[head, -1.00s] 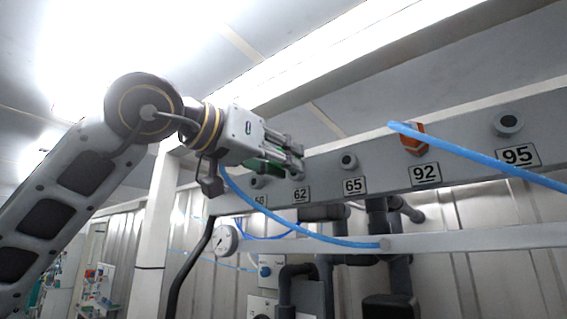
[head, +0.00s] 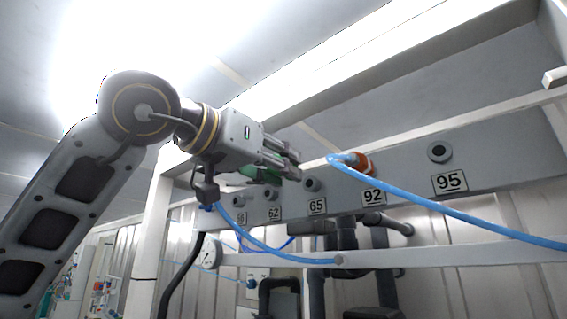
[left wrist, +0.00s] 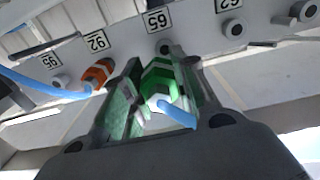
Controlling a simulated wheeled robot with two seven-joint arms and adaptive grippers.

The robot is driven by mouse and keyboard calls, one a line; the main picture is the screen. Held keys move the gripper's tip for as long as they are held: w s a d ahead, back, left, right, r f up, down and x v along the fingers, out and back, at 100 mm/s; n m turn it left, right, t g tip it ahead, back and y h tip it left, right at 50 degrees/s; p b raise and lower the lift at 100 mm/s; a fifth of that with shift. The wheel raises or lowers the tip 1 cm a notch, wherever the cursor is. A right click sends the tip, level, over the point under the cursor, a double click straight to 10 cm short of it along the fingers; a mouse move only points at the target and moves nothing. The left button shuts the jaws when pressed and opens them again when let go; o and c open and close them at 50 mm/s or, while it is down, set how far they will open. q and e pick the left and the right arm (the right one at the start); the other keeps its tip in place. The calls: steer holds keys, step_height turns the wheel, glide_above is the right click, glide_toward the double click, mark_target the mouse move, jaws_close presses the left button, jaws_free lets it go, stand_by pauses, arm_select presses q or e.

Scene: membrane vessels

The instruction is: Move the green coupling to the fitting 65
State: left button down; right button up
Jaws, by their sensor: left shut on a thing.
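The green coupling (left wrist: 158,80) is between the fingers of my left gripper (left wrist: 160,95), which is shut on it; a blue hose end comes out of its near side. In the head view the gripper (head: 283,163) partly covers the coupling (head: 266,176). The fitting 65 (head: 312,184) is a grey round port above its label, just right of and below the fingertips. In the left wrist view, where labels are upside down, fitting 65 (left wrist: 165,48) lies just past the coupling, with a gap that I cannot judge. My right gripper is not in view.
An orange coupling (head: 363,164) with a blue hose (head: 430,206) sits on the fitting 92. Fitting 95 (head: 439,152) and fitting 62 (head: 274,195) are bare. A grey rail (head: 450,254) runs below the panel.

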arm_select(q)
steer(key=shift+w+a+f, duration=0.15)
steer(key=shift+w+a, duration=0.2)
steer(key=shift+a, duration=0.1)
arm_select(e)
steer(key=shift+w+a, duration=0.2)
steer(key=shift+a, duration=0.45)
arm_select(q)
steer(key=shift+s+d, duration=0.1)
steer(key=shift+d, duration=0.05)
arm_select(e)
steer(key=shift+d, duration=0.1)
arm_select(q)
steer(key=shift+w+d, duration=0.2)
steer(key=shift+w, duration=0.15)
steer(key=p+x, duration=0.1)
steer(key=x, duration=0.4)
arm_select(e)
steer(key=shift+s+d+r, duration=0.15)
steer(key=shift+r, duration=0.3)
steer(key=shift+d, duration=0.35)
